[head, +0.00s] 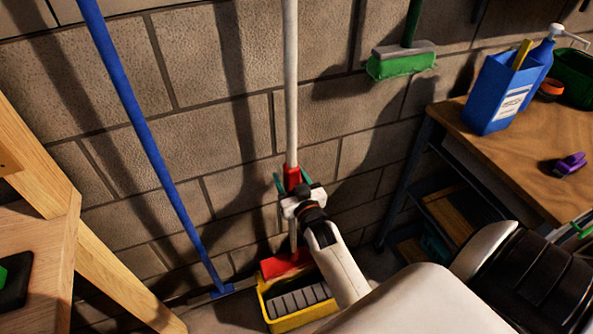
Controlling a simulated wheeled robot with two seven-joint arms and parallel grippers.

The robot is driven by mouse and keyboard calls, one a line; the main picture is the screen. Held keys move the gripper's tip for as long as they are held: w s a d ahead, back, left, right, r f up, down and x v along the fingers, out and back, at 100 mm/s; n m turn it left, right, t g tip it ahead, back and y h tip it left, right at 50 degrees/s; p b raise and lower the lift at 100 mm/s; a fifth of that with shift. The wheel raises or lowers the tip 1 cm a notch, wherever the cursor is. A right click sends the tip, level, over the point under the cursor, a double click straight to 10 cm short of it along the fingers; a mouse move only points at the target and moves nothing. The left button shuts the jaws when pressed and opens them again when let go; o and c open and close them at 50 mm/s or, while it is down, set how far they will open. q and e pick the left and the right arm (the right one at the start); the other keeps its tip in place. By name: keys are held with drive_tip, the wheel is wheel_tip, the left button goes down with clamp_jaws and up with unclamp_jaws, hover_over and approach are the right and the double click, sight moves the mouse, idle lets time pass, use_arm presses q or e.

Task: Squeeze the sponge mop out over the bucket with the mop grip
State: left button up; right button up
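The sponge mop has a white pole (290,80) that stands nearly upright against the block wall. Its red mop grip (292,176) is low on the pole. Below it, a red mop head (285,263) is at the back of the yellow bucket (297,319), beside a grey ribbed insert. Whether the head touches the bucket is unclear. My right gripper (293,183) is at the mop grip, with one green fingertip on each side of it. I cannot tell whether the fingers press on it. My wrist hides part of the pole below. My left gripper is out of view.
A blue pole (150,130) leans on the wall at left, near a wooden bench (55,225). A green brush (402,63) hangs on the wall. At right, a wooden-topped table (510,150) holds a blue box (497,95), a bottle and a purple item.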

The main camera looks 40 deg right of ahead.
drive_tip(key=v, duration=1.1)
drive_tip(key=shift+s, duration=0.25)
drive_tip(key=p, duration=0.6)
approach(295, 177)
drive_tip(key=x, duration=1.2)
